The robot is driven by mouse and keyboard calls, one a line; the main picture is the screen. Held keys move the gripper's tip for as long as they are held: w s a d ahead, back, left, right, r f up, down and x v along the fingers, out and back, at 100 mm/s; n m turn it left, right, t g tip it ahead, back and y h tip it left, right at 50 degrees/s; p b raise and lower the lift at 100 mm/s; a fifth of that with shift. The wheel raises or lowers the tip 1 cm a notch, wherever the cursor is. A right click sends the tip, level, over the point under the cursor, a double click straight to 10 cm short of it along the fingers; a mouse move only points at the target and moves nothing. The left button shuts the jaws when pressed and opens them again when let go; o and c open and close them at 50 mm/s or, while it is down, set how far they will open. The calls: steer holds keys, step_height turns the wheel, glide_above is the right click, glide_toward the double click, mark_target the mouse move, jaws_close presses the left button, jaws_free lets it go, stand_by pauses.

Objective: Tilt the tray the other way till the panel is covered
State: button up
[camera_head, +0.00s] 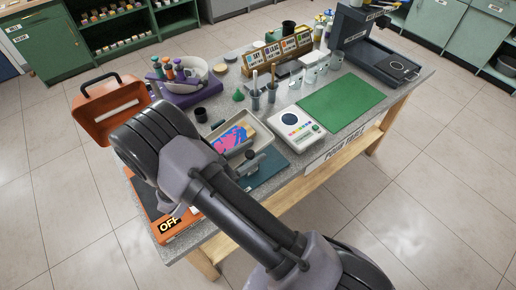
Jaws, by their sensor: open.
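A shallow pale tray (257,130) sits near the middle of the workbench, partly behind my arm. In it lies a panel (232,138) with pink and blue paint and a little yellow. I cannot tell from this view how far the tray is tilted or how much of the panel is bare. A dark knob-like part (251,157) shows at the tray's near side. My arm crosses in front of the tray's left and near parts. My gripper does not show in this view.
An orange box marked OFF (170,224) lies at the near left. Floor is clear around the bench.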

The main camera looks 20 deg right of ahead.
steer(key=x, duration=0.2)
steer(key=shift+w+d, duration=0.1)
steer(key=shift+d, duration=0.25)
jaws_close()
stand_by(1.2)
